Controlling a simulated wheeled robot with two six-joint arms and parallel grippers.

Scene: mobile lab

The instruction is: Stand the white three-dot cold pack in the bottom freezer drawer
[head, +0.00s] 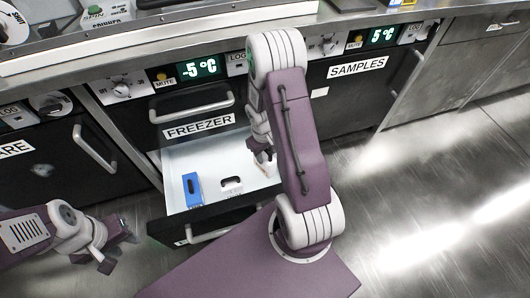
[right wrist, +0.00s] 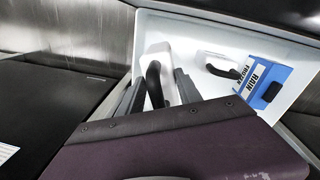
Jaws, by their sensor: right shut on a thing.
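The freezer drawer (head: 184,156) below the FREEZER-labelled front is pulled open, with a white interior; its wall also shows in the right wrist view (right wrist: 208,26). My right gripper (head: 264,157) is over the drawer's right part, shut on a white pack with a black handle (right wrist: 158,62). The pack looks roughly upright between the fingers. I cannot tell whether it touches the drawer floor, and no dots are readable on it. My left gripper (head: 119,250) is open and empty, left of the drawer front, outside it.
A blue pack (head: 192,190) labelled RAIN FROZEN stands in the drawer's left part. Another white pack (head: 231,185) stands between it and my right gripper. The closed FREEZER front (head: 185,110) is above the drawer. The floor at right is clear.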

